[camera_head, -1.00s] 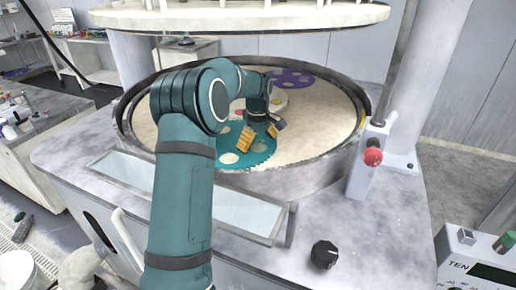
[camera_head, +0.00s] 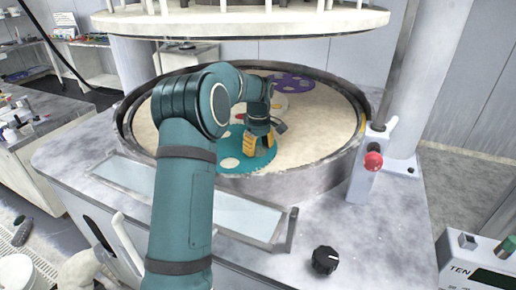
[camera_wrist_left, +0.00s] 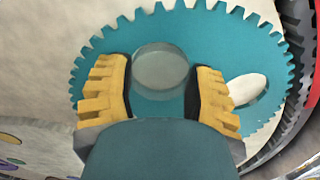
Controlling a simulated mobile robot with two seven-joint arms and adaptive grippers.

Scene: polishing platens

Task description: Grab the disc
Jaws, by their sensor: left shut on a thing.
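A teal toothed carrier (camera_wrist_left: 235,38) lies on the pale round platen; part of it shows in the head view (camera_head: 236,134), partly covered by my left arm. A round, translucent grey-green disc (camera_wrist_left: 160,62) is between the fingers of my left gripper (camera_wrist_left: 158,82), over the carrier. The yellow ridged fingers with black pads are shut on its sides. Whether the disc is clear of the carrier, I cannot tell. In the head view my left gripper (camera_head: 260,147) points down at the carrier, and the disc is hidden there. My right gripper is not in view.
A dark raised rim (camera_head: 345,90) surrounds the platen, with bare surface (camera_head: 315,125) to the right. A purple carrier (camera_head: 290,83) lies at the back. The upper plate (camera_head: 250,20) hangs above. A red button (camera_head: 373,160) and a black knob (camera_head: 325,258) are at the right.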

